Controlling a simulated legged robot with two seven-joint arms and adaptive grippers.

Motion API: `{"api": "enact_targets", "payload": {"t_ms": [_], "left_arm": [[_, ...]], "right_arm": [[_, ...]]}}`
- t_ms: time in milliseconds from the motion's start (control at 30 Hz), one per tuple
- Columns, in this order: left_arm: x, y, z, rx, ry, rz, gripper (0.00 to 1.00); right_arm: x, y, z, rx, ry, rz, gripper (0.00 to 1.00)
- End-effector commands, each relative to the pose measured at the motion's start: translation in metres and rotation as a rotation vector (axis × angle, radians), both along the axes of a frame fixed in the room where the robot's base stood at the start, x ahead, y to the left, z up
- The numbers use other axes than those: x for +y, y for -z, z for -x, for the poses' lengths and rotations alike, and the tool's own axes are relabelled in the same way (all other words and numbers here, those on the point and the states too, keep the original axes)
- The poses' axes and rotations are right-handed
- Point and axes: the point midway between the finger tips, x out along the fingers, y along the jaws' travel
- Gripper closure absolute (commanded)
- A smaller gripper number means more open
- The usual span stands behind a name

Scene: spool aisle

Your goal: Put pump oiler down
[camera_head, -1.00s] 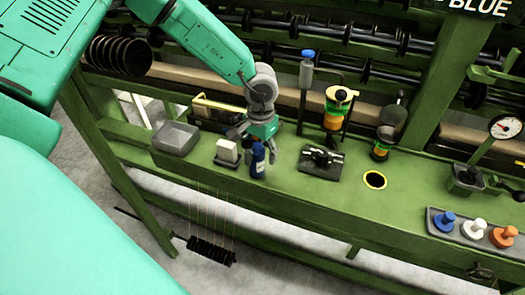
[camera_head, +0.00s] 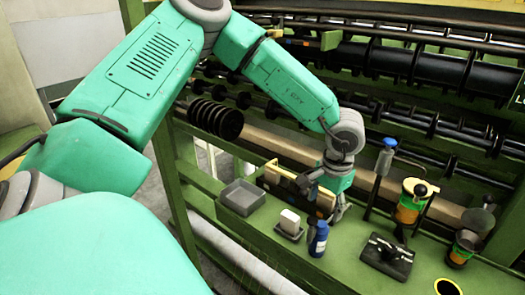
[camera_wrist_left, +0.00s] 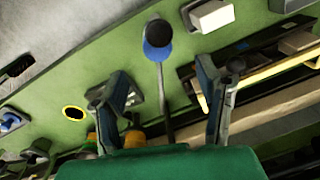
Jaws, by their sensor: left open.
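My right gripper is not in view.
A white block in a dark tray (camera_head: 289,223) stands just left of the bottle, with a grey bin (camera_head: 241,199) farther left. Right are a black fixture plate (camera_head: 387,258), an orange-and-green can (camera_head: 408,208) and a yellow-ringed hole (camera_head: 447,287). A blue-topped post (camera_head: 380,172) rises behind.

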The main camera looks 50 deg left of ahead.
Motion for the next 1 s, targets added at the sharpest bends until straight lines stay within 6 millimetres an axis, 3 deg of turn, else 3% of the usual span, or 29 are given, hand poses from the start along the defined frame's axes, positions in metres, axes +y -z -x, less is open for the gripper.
{"api": "enact_targets", "payload": {"t_ms": [200, 367, 467, 600, 800, 900, 1000], "left_arm": [[0.007, 0.075, 0.033, -0.122, -0.003, -0.241, 0.41], [-0.001, 0.116, 0.064, -0.229, 0.033, -0.273, 0.41], [-0.012, 0.143, 0.097, -0.265, 0.067, -0.227, 0.41], [-0.028, 0.174, 0.160, -0.235, 0.095, -0.098, 0.41], [-0.041, 0.189, 0.241, -0.093, 0.075, 0.040, 0.41], [-0.043, 0.189, 0.261, -0.047, 0.059, 0.068, 0.41], [-0.044, 0.188, 0.269, -0.029, 0.052, 0.077, 0.41]], "right_arm": [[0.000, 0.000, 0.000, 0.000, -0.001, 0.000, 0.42], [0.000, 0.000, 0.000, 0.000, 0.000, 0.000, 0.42], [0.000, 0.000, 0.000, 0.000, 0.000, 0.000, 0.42], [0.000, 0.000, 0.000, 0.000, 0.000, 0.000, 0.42], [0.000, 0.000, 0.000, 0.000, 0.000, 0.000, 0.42], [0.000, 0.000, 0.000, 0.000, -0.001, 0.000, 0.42], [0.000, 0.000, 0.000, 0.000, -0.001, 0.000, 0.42]]}}
